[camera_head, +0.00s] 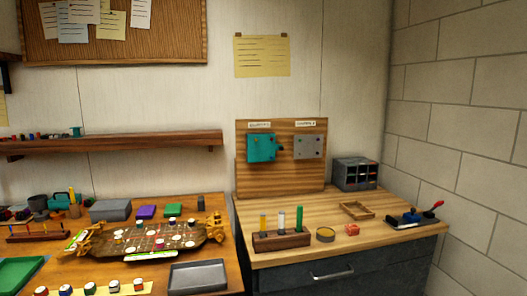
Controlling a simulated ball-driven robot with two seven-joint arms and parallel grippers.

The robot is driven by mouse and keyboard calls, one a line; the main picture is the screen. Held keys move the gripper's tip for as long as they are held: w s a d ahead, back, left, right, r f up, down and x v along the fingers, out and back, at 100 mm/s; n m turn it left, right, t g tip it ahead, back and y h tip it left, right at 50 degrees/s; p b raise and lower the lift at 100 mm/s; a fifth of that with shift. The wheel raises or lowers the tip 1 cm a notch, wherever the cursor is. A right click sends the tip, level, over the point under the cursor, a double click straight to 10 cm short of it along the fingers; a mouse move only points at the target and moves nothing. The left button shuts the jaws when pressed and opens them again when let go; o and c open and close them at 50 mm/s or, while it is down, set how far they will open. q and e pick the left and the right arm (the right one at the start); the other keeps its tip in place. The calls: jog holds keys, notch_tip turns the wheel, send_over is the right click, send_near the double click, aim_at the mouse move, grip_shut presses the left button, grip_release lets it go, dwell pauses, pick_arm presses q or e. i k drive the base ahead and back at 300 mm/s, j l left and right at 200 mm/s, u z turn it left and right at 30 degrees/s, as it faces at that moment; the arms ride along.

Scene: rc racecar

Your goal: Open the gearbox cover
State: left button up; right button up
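A teal box (262,148), which looks like the gearbox with its cover, is mounted on an upright wooden panel (282,184). A small dark knob or handle (280,147) shows at its right edge. The cover looks closed, though it is small in this view. A grey plate (309,147) with several dark spots is mounted right of it. Small labels sit above both, too small to read surely. Neither of my grippers is in view.

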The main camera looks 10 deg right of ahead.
aim_at(261, 150)
jog(key=i+l, duration=0.85)
jog(key=l, duration=0.3)
